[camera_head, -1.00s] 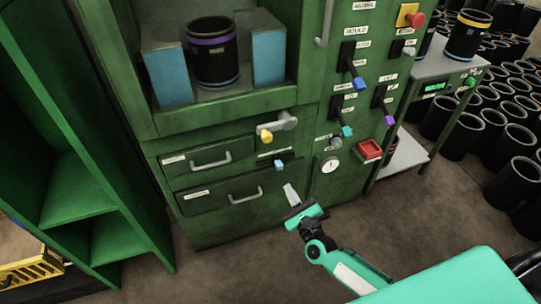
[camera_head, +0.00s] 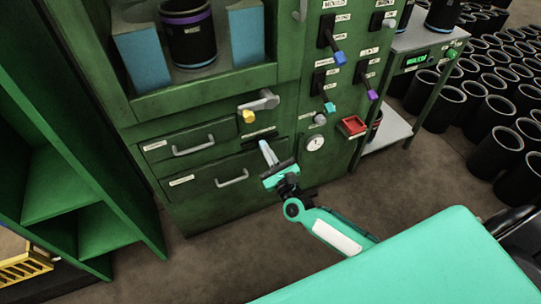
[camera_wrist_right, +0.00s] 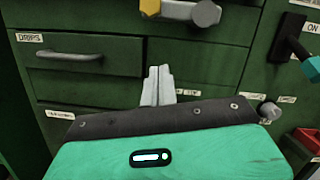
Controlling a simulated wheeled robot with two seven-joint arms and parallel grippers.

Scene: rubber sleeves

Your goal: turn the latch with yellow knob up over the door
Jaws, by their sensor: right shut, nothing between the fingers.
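The latch with the yellow knob (camera_head: 248,116) sits on the green machine front, below the open bay. Its grey lever lies sideways, with the pivot at the right end and the yellow knob at the left. In the right wrist view the yellow knob (camera_wrist_right: 150,7) shows at the top edge. My right gripper (camera_head: 264,145) is shut and empty, below the latch and in front of the drawers. Its closed fingers also show in the right wrist view (camera_wrist_right: 158,85), pointing up below the latch and apart from it. My left gripper is not in view.
Two drawers with bar handles, the upper one (camera_head: 190,141) and the lower one (camera_head: 222,190), are left of my gripper. Levers with coloured knobs, a red tray (camera_head: 352,125) and a gauge (camera_head: 315,143) are to the right. A black sleeve with a purple band (camera_head: 187,35) stands in the bay.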

